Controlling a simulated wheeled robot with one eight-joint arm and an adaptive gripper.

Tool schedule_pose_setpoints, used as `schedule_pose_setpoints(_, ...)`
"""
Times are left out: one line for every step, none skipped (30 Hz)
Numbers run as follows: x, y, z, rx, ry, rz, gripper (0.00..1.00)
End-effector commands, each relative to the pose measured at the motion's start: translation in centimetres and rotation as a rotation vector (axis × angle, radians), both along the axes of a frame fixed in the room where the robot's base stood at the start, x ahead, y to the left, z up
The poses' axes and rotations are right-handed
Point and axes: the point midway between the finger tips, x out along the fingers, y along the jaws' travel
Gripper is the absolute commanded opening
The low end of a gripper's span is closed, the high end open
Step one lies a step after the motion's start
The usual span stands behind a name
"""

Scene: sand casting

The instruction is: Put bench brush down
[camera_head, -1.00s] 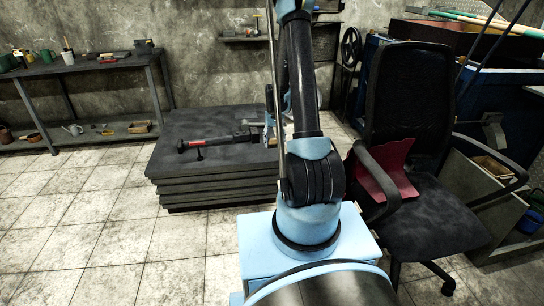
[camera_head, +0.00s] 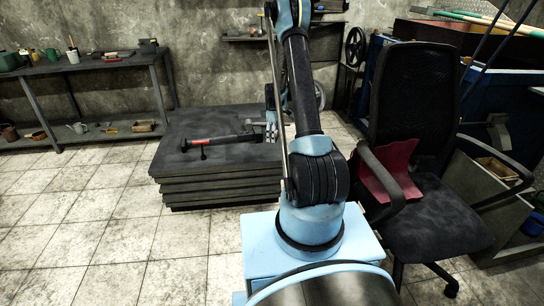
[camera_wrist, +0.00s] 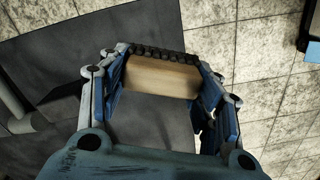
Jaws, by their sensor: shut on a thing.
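In the wrist view, my gripper (camera_wrist: 158,78) is shut on the bench brush (camera_wrist: 163,76), a pale wooden block with a row of dark bristles along its far edge. The brush is held between the two blue fingers, over or near the edge of a dark slab (camera_wrist: 70,62). I cannot tell its exact height. In the head view, the dark stack of slabs (camera_head: 218,187) stands on the floor behind my arm. The brush cannot be made out there, and my arm hides part of the stack's right side.
A long black tool with a red band (camera_head: 212,140) lies on the stack. A workbench (camera_head: 85,64) with pots and small tools stands at the back left. A black office chair (camera_head: 440,217) holding a dark red piece (camera_head: 390,170) stands close on the right. Floor at left is clear.

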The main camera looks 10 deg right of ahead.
Motion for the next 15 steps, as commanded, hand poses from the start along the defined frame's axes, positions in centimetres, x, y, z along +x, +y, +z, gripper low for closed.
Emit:
schedule_pose_setpoints(0.8,0.1,-0.3,0.000,0.000,0.067,0.20)
schedule_pose_setpoints(1.2,0.1,-0.5,0.000,0.000,0.110,0.20)
schedule_pose_setpoints(1.7,0.1,-0.6,0.000,0.000,0.163,0.20)
schedule_pose_setpoints(2.1,0.1,-0.7,-0.001,0.000,0.199,0.20)
schedule_pose_setpoints(2.4,0.2,-0.9,0.000,0.000,0.232,0.20)
schedule_pose_setpoints(2.7,0.2,-1.0,0.000,0.000,0.272,0.20)
schedule_pose_setpoints(2.9,0.2,-1.1,0.000,0.000,0.297,0.20)
schedule_pose_setpoints(3.1,0.2,-1.2,0.000,0.000,0.318,0.20)
schedule_pose_setpoints(3.3,0.2,-1.3,0.000,0.000,0.342,0.20)
schedule_pose_setpoints(3.4,0.2,-1.3,0.000,0.000,0.357,0.20)
schedule_pose_setpoints(3.5,0.2,-1.4,0.000,0.000,0.367,0.20)
schedule_pose_setpoints(3.6,0.2,-1.6,0.000,0.000,0.379,0.20)
schedule_pose_setpoints(3.7,0.2,-1.8,0.000,0.000,0.384,0.20)
schedule_pose_setpoints(3.7,0.2,-2.2,0.000,0.000,0.388,0.20)
schedule_pose_setpoints(3.8,0.2,-2.8,0.000,0.000,0.389,0.20)
